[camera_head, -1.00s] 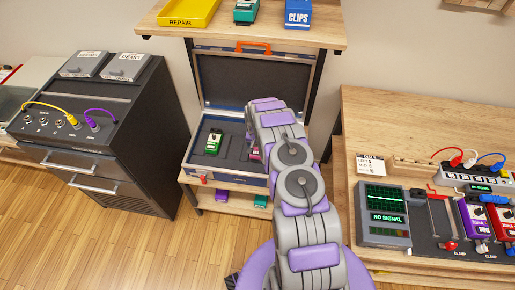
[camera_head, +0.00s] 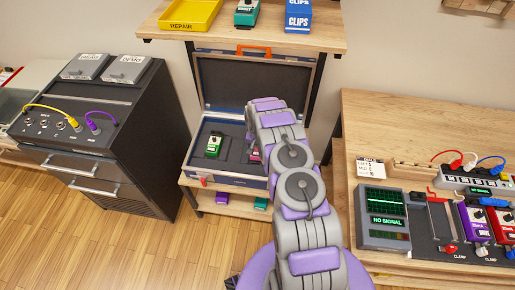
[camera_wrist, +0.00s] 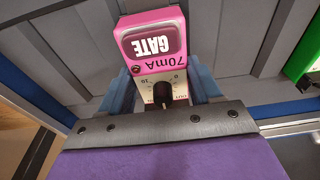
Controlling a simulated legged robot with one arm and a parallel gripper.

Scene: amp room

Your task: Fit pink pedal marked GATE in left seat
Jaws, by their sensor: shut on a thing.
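The pink pedal (camera_wrist: 150,22) marked GATE and 70mA shows upside down in the wrist view, with a black knob on its pale panel. My gripper (camera_wrist: 163,84) is shut on it, one blue finger on each side. In the head view my gripper is over the right part of the open case (camera_head: 225,181), mostly hidden by my arm; only a bit of the pink pedal (camera_head: 254,156) shows. A seat board (camera_head: 430,233) lies on the right bench, with a red-handled clamp at an empty-looking left place and pedals (camera_head: 474,222) to its right.
A green pedal (camera_head: 214,144) sits in the case, left of my gripper. The case lid (camera_head: 255,84) stands open behind. A signal meter (camera_head: 384,217) stands left of the seat board. A black cabinet (camera_head: 95,130) is at left. Open floor lies in front.

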